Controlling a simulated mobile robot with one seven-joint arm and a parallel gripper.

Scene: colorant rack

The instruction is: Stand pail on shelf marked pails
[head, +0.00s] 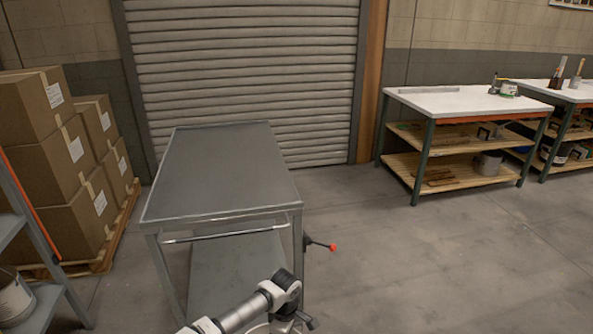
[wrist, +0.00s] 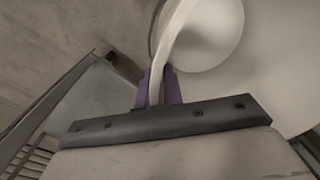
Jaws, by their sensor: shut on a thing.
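In the wrist view, my gripper (wrist: 159,88) is shut, with its purple fingers on either side of a pale curved strip, which looks like the handle of a pail (wrist: 212,38). The pail's round pale form shows just beyond the fingers at the top, partly cut off by the frame. In the head view neither my gripper nor this pail can be made out; only part of my arm shows at the bottom. A grey rack (head: 40,300) stands at the left edge with a white pail-like container on a low shelf. No label reading pails is legible.
A grey metal cart (head: 215,170) stands in front of the roller door. Stacked cardboard boxes (head: 70,150) sit on a pallet at left. White-topped workbenches (head: 440,100) with lower shelves stand at back right. The floor (head: 430,270) at right is clear.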

